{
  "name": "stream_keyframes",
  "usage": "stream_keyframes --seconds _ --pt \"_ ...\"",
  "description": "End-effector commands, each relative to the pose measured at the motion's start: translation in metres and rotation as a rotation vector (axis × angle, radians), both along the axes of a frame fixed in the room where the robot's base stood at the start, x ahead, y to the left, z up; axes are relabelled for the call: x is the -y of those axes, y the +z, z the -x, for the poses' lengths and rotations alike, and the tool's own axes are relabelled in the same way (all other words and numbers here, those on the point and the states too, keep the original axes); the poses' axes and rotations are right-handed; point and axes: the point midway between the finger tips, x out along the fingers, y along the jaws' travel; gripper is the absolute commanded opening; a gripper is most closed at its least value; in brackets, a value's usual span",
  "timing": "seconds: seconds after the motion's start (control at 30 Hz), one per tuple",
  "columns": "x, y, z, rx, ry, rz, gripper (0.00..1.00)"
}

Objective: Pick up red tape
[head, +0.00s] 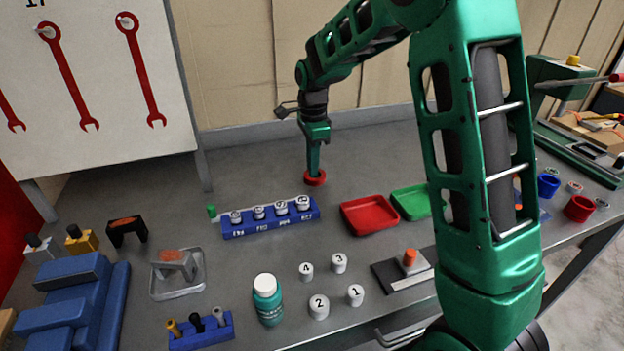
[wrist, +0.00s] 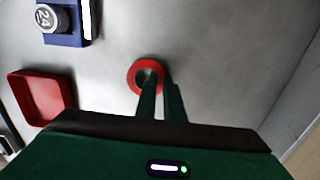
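The red tape (head: 315,180) is a small red ring near the back of the grey workbench, behind the blue holder. It also shows in the wrist view (wrist: 132,78), lying flat. My gripper (head: 314,170) points down at it from above. In the wrist view my gripper's two fingers (wrist: 160,82) are close together at the ring's right side. One finger reaches into the hole and the other is at the outer edge, with the ring's wall between them. The fingers hide part of the ring. Whether the ring touches the bench is hard to tell.
A blue holder (head: 270,226) with several labelled white pieces stands in front of the tape. A red tray (head: 368,228) and a green tray (head: 412,212) lie to the right. A teal bottle (head: 267,300) stands at the front. The bench around the tape is clear.

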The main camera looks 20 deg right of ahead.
Motion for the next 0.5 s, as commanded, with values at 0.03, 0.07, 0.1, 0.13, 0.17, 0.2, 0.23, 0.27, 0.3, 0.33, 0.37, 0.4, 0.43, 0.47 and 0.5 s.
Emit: stream_keyframes --seconds 0.03,0.07,0.1,0.13,0.17,0.2,0.23,0.27,0.3,0.33,0.37,0.4,0.43,0.47,0.5 --pt "0.0000 0.0001 0.0000 0.000 0.000 0.000 0.00" --pt "0.0000 0.0002 0.0000 0.000 0.000 0.000 0.00" --pt "0.0000 0.0002 0.0000 0.000 0.000 0.000 0.00" --pt "0.0000 0.0002 0.0000 0.000 0.000 0.000 0.00" --pt "0.0000 0.0002 0.0000 0.000 0.000 0.000 0.00" --pt "0.0000 0.0003 0.0000 0.000 0.000 0.000 0.00" --pt "0.0000 0.0003 0.0000 0.000 0.000 0.000 0.00" --pt "0.0000 0.0003 0.0000 0.000 0.000 0.000 0.00" --pt "0.0000 0.0006 -0.0001 0.000 0.000 0.000 0.00" --pt "0.0000 0.0010 -0.0001 0.000 0.000 0.000 0.00" --pt "0.0000 0.0016 -0.0001 0.001 0.000 0.000 0.00" --pt "0.0000 0.0029 -0.0002 0.001 0.000 0.000 0.00" --pt "0.0001 0.0043 -0.0002 0.001 0.000 0.000 0.00" --pt "0.0001 0.0060 -0.0002 0.001 0.000 0.000 0.00" --pt "0.0002 0.0089 -0.0001 0.001 0.000 0.000 0.00"
